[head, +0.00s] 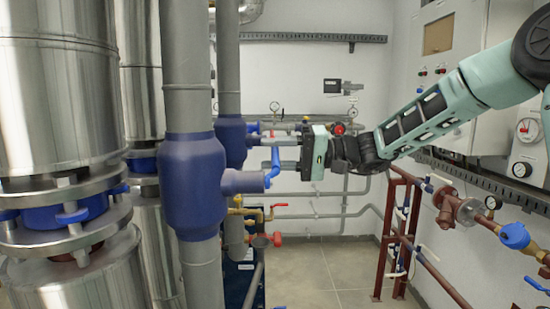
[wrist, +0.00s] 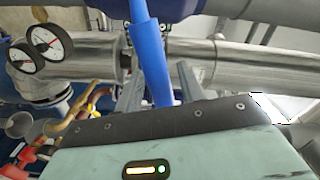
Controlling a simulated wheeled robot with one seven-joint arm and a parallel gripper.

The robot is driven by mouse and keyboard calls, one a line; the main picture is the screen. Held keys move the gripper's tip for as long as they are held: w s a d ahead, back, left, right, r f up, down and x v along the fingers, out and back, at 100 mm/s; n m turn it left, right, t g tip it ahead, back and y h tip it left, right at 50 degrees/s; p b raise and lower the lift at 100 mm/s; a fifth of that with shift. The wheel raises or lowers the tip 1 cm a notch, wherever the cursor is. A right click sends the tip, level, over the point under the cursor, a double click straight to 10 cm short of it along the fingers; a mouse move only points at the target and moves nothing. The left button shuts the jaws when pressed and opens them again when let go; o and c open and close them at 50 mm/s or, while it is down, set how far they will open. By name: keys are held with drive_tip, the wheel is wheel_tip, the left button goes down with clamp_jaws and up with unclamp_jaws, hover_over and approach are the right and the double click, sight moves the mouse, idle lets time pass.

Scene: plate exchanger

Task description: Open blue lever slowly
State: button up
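The blue lever (head: 274,163) sits on the stub at the right side of the large blue valve body (head: 193,185) on the grey vertical pipe. My gripper (head: 272,152) reaches in from the right, with its two fingers at the lever. In the wrist view the blue lever (wrist: 150,55) runs from the top edge down between the two fingers of my gripper (wrist: 158,75). A gap shows on each side of the lever, so the fingers look open around it. The lever's lower end is hidden behind the gripper body.
Steel tanks (head: 60,90) stand at the left. Brown pipes (head: 405,225) and a wall cabinet (head: 450,60) are at the right. Two gauges (wrist: 48,40) show in the wrist view.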

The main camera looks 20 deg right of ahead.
drive_tip(key=shift+d, duration=0.1)
drive_tip(key=shift+d+f, duration=0.1)
drive_tip(key=shift+d, duration=0.2)
drive_tip(key=b+v, duration=0.5)
drive_tip(key=v, duration=1.1)
drive_tip(key=shift+s+d+b, duration=0.15)
drive_tip(key=shift+d+b, duration=0.15)
drive_tip(key=shift+b, duration=0.1)
drive_tip(key=s+a+f+n+g+h, duration=0.1)
drive_tip(key=s+a+f+g+h, duration=0.25)
drive_tip(key=a+f, duration=0.45)
drive_tip(key=s+a+f+g+h, duration=0.2)
drive_tip(key=s+a+f+g, duration=0.15)
drive_tip(key=a+f, duration=0.45)
drive_tip(key=s+a+f+n+h, duration=0.3)
drive_tip(key=s+f+h, duration=0.2)
drive_tip(key=s, duration=0.5)
drive_tip(key=s+a+f+n+t+h+b, duration=0.1)
drive_tip(key=s+a+f+n+h, duration=0.2)
drive_tip(key=s+f+h, duration=0.3)
drive_tip(key=shift+s+a+f+n, duration=0.3)
drive_tip(key=shift+s+f+n, duration=0.35)
drive_tip(key=shift+s, duration=1.5)
